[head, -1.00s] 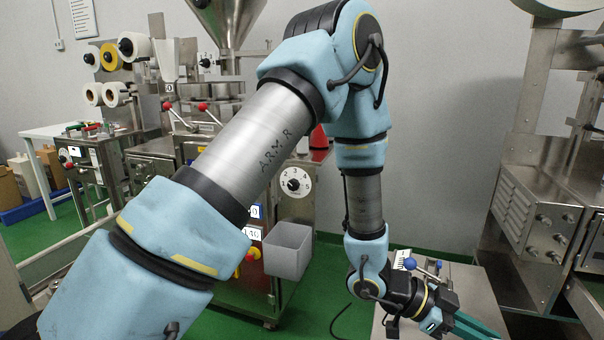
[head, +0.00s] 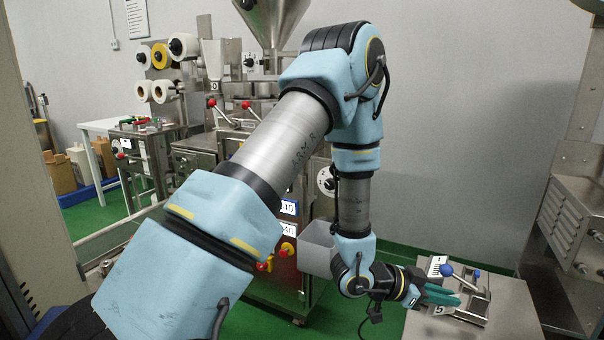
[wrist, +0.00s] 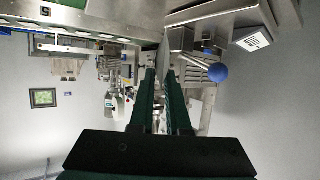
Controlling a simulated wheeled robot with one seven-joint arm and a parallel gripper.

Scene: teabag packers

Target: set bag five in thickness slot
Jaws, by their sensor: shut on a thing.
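My gripper (head: 455,295), with green fingers, is at the lower right of the head view, low over the steel gauge fixture (head: 470,315). It is shut on a thin bag, mostly hidden by the fingers. A white tag marked 5 (head: 438,310) shows just below the fingers; I cannot tell whether it belongs to the bag. The fixture carries a blue ball lever (head: 447,269) and a white label (head: 437,265). In the wrist view the fingers (wrist: 163,75) run nearly parallel, and the blue ball (wrist: 218,72) is right of them. The thickness slot cannot be made out.
A steel bench (head: 510,310) carries the fixture. A grey bin (head: 317,248) hangs on the packing machine behind my arm. A steel machine (head: 575,235) stands close at the right. Green floor (head: 225,318) is open at lower centre.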

